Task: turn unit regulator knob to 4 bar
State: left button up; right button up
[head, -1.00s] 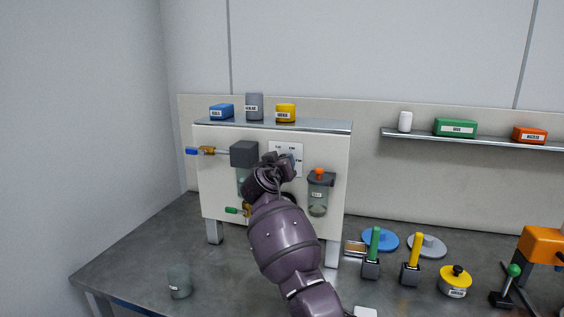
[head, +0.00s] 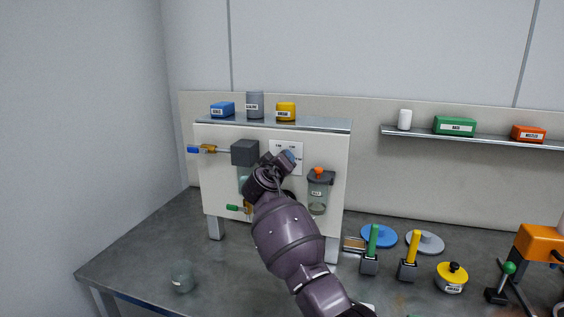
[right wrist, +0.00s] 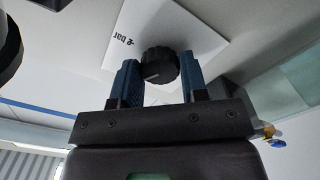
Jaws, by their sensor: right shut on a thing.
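The black ribbed regulator knob (right wrist: 161,65) shows in the right wrist view, with a pale index line on its face. It sits between the two blue fingers of my right gripper (right wrist: 159,82), which is shut on it. A white card (right wrist: 130,40) with printing that includes "bar" lies behind the knob; its other marks are cut off or too small to read. In the head view my right gripper (head: 284,161) is at the upright white panel (head: 221,180), and the knob is hidden behind it. My left gripper is not in view.
A dark grey block (head: 244,152) and a clear bowl with an orange top (head: 318,190) flank my gripper on the panel. A green-handled valve (head: 236,208) is below. A clear cup (head: 182,277) stands at the table's front left. Handled tools (head: 371,247) stand right.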

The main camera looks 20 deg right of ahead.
jog(key=o, duration=0.9)
jog(key=b+v, duration=0.1)
jog(key=v, duration=0.9)
jog(key=shift+s+a, duration=0.25)
jog(key=shift+s, duration=0.05)
